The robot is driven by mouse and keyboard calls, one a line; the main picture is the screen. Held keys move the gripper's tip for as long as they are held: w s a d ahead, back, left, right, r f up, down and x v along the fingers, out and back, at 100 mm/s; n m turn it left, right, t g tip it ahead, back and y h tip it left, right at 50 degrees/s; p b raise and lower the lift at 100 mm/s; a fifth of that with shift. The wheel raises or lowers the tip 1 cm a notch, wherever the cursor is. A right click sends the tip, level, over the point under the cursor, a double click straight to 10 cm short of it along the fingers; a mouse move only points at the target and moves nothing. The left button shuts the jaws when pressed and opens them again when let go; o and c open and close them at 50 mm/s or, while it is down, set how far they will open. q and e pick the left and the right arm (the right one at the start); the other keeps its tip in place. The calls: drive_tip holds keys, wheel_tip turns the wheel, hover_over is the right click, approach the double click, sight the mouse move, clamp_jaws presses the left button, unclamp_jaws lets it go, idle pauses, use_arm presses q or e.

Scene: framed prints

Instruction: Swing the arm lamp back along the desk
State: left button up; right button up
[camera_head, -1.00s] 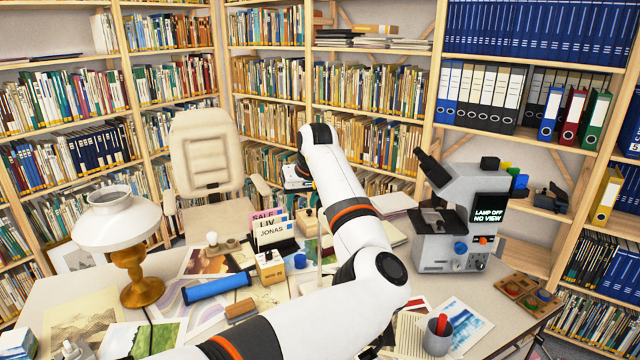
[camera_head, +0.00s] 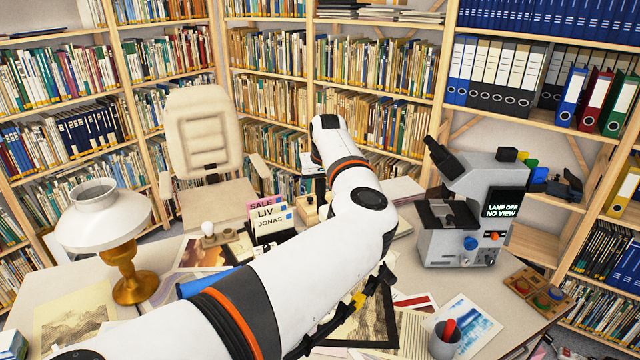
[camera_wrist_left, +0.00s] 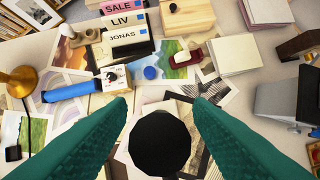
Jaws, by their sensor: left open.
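My left gripper (camera_wrist_left: 161,100) is open, its two green fingers spread over the desk. In the head view my left gripper (camera_head: 312,172) is small and partly hidden at the end of my white arm, near the chair side of the desk. A dark round disc (camera_wrist_left: 160,145) shows between the fingers in the wrist view, not gripped; I cannot tell whether it is the arm lamp's head. No jointed lamp arm shows clearly. A table lamp with white shade and brass base (camera_head: 104,225) stands at the left of the desk. My right gripper is not in view.
A microscope (camera_head: 465,215) stands on the right of the desk. A card holder marked SALE, LIV and JONAS (camera_head: 268,218), a blue roll (camera_wrist_left: 68,92) and prints crowd the middle. A chair (camera_head: 205,140) stands behind the desk, before full bookshelves.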

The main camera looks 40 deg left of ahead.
use_arm(q)
drive_tip(key=shift+f, duration=0.4)
drive_tip(key=shift+a+f, duration=0.1)
drive_tip(key=shift+c, duration=1.1)
clamp_jaws()
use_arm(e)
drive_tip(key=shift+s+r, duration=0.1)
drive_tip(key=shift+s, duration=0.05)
